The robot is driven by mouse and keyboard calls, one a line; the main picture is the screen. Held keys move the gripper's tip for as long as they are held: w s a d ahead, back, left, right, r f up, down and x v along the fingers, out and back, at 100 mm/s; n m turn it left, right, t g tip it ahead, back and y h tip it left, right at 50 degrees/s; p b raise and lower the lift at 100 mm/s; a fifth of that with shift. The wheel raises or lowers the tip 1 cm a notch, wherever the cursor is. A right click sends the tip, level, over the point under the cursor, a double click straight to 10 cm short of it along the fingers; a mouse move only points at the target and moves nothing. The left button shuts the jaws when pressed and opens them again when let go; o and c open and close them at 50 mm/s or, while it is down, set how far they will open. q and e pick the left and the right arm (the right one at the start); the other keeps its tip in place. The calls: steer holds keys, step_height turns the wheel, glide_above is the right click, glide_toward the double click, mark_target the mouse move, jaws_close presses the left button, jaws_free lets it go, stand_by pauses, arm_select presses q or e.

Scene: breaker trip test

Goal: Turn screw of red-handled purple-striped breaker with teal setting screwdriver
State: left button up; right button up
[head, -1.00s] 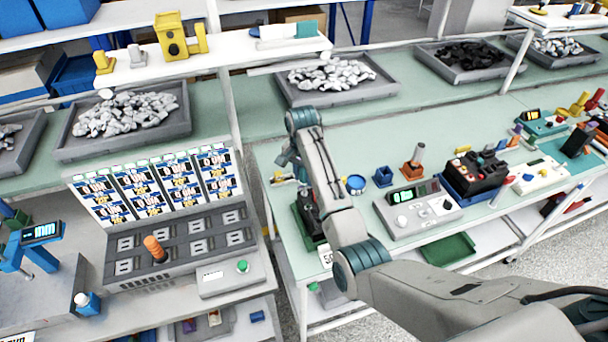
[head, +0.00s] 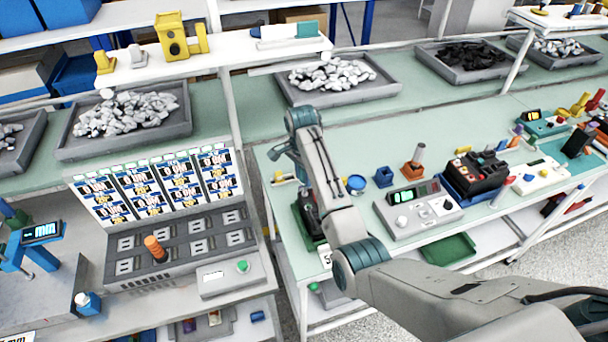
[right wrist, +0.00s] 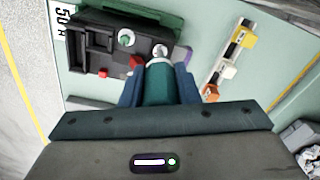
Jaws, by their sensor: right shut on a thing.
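My right gripper (right wrist: 160,78) is shut on the teal setting screwdriver (right wrist: 161,88), whose teal handle sits between the two fingers in the right wrist view. The screwdriver's pale top end shows past the fingers; its tip cannot be made out. Beyond it a dark breaker (right wrist: 95,48) sits in a green holder (right wrist: 150,10). A red part (right wrist: 136,61) and a purple part (right wrist: 184,55) show close to the fingers; contact cannot be told. In the head view my right arm partly hides the breaker (head: 309,213). My left gripper is not in view.
A grey meter box (head: 420,208), an orange stand (head: 413,168) and a black unit in a blue tray (head: 474,174) stand to the right on the green bench. A row of small coloured parts (right wrist: 228,58) lies beside the holder. A panel with an orange handle (head: 155,247) is at left.

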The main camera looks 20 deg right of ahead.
steer(key=shift+m, duration=1)
steer(key=shift+w+m, duration=0.1)
steer(key=shift+m, duration=0.9)
steer(key=shift+m, duration=0.3)
steer(key=shift+r, duration=1.3)
